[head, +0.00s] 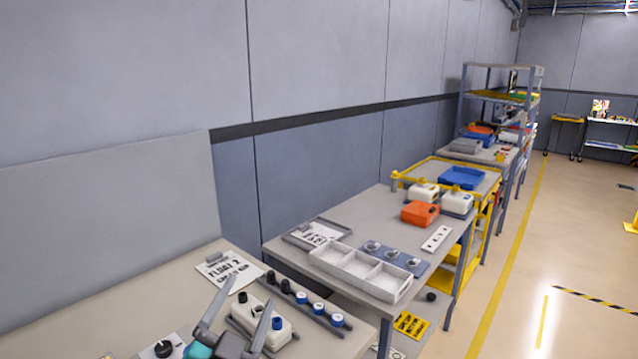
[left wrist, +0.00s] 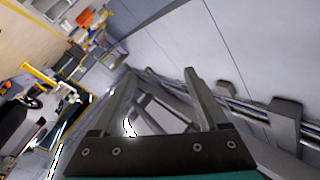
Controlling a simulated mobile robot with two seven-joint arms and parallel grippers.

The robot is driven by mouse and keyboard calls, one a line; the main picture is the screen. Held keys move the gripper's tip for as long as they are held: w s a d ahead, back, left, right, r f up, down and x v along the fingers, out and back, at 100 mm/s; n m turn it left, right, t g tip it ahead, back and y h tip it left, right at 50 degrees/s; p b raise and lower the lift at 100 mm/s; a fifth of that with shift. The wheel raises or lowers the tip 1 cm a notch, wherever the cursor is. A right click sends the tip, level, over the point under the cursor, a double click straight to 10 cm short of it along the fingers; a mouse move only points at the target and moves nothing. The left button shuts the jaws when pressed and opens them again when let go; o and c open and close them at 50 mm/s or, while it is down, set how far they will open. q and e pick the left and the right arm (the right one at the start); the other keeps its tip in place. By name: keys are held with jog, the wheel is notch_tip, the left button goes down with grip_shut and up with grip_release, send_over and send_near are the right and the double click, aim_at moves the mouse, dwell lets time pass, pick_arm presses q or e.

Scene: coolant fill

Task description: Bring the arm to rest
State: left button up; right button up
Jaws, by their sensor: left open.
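My left gripper (head: 250,291) comes in at the bottom of the head view, with two grey fingers spread apart and a teal part at its base. In the left wrist view the same open fingers (left wrist: 160,72) point into a tilted view of the room and wall, with nothing held. My right gripper is not in view.
A rack of black and blue-topped caps (head: 312,306) and a printed sheet (head: 228,268) lie on the near table (head: 125,298). A white tray (head: 340,262), an orange box (head: 419,213) and a blue bin (head: 462,176) stand farther back. Open floor lies at right.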

pick_arm(q)
jog(key=s+a+f+n+g+y, duration=0.25)
jog(key=s+f+g, duration=0.2)
jog(key=f, duration=0.35)
jog(key=s+a+f+n+g+y, duration=0.2)
jog(key=s+a+f+n+g, duration=0.15)
jog(key=s+f, duration=0.3)
jog(key=s+d+f+g+h, duration=0.1)
jog(key=s+f+g, duration=0.3)
jog(key=s, duration=0.3)
jog(key=s+f+g+h, duration=0.1)
jog(key=s+f+g, duration=0.25)
jog(key=s, duration=0.45)
notch_tip(320, 180, down, 28)
jog(key=s+g+b, duration=0.1)
jog(key=s+b, duration=0.1)
jog(key=b, duration=0.3)
jog(key=s+a+f+b, duration=0.1)
jog(key=s+f+b, duration=0.1)
jog(key=s+f, duration=0.5)
jog(key=s+a+f+g+b, duration=0.1)
jog(key=s+f+b, duration=0.1)
jog(key=s+f, duration=0.5)
notch_tip(320, 180, down, 3)
jog(key=shift+s+a+f+b, duration=0.15)
jog(key=shift+s+a+b, duration=0.15)
jog(key=shift+s+a, duration=0.05)
